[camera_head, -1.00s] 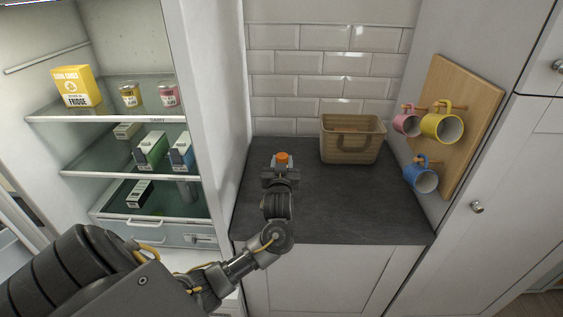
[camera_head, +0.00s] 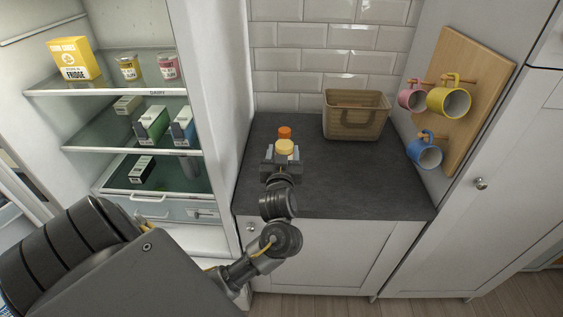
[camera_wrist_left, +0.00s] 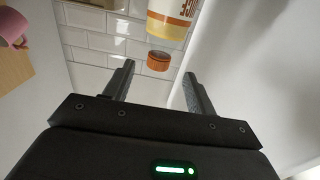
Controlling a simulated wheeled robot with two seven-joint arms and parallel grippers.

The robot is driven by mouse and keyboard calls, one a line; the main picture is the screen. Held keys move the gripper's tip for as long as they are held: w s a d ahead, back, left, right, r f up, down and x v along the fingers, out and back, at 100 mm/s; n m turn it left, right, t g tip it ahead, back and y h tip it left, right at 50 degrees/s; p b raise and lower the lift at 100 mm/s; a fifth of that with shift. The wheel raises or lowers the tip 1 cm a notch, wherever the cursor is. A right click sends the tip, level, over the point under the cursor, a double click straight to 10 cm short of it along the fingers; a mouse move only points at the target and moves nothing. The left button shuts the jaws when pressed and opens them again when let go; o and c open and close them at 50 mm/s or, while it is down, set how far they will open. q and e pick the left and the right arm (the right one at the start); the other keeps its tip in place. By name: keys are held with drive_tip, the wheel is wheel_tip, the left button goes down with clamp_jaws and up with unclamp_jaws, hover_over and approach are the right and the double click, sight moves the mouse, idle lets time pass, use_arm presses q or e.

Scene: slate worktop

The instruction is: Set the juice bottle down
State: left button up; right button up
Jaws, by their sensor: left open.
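The juice bottle (camera_head: 284,147) shows its orange cap and yellow upper body in the head view, over the slate worktop. My left gripper (camera_head: 282,160) is in front of it and hides its lower part, so its contact with the worktop cannot be seen. In the left wrist view, the bottle (camera_wrist_left: 172,22) shows a white label, yellow juice and the orange cap, beyond the fingers. There my left gripper (camera_wrist_left: 158,70) is open, with a clear gap between its fingers and nothing gripped. My right gripper is not in view.
A woven basket (camera_head: 356,117) stands at the back right of the slate worktop (camera_head: 345,180). Mugs hang on a wooden board (camera_head: 486,72) at the right. An open fridge (camera_head: 178,60) with cartons and jars stands at the left. The worktop's middle is bare.

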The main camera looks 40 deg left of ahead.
use_arm(q)
drive_tip(key=shift+v, duration=1.95)
